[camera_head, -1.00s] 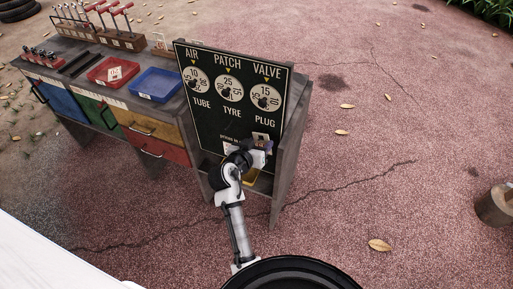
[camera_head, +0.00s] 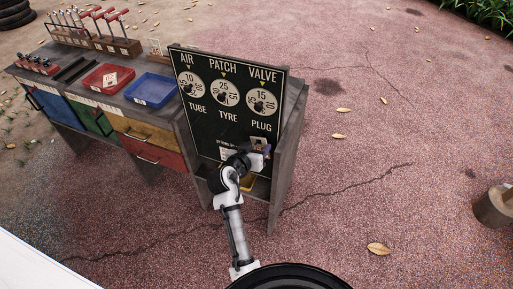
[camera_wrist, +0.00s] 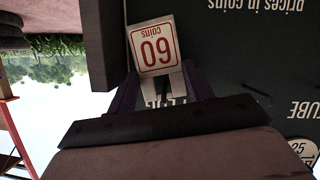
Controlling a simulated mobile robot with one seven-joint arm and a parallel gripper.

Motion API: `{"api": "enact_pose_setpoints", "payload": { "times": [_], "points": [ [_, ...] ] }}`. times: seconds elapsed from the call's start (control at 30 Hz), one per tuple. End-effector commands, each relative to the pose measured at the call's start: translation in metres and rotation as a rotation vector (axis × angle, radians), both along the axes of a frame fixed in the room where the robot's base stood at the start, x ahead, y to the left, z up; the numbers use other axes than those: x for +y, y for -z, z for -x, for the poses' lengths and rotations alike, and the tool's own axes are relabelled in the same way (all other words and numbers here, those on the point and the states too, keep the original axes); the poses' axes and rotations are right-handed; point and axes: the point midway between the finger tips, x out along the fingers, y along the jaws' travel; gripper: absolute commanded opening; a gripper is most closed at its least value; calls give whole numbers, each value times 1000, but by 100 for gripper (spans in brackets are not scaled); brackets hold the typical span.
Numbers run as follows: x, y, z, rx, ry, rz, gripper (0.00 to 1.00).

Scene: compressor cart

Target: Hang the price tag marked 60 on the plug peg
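The price tag marked 60 (camera_wrist: 155,46) is a white card with a red border and red print. It appears upside down in the wrist view, at the tips of the dark purple fingers. A pale grey part below its face sits between the fingers, and my gripper (camera_wrist: 160,84) looks shut on it. In the head view the tag (camera_head: 259,143) shows small against the lower right of the black price board (camera_head: 205,135), below the word PLUG. My gripper (camera_head: 260,156) is just below it there. The plug peg is hidden, and I cannot tell whether the tag touches it.
The price board has three dials, including the right one (camera_head: 262,101). A grey side panel (camera_head: 287,150) stands right of my gripper. Red (camera_head: 98,80) and blue (camera_head: 151,90) trays sit on the bench at left. Open ground lies to the right.

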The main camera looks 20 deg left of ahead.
Motion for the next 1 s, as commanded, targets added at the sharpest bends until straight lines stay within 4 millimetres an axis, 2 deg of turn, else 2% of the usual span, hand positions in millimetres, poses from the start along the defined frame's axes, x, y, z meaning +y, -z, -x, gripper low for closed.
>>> {"api": "enact_pose_setpoints", "payload": {
  "times": [0.03,0.17,0.43,0.57,0.67,1.0],
  "points": [
    [0,0,0,0,0,0,58],
    [0,0,0,0,0,0,75],
    [0,0,1,0,0,0,75],
    [1,-3,8,-1,-2,-1,75],
    [3,-8,23,-2,-2,-1,75],
    [12,-37,93,0,-4,-1,75]
  ]
}}
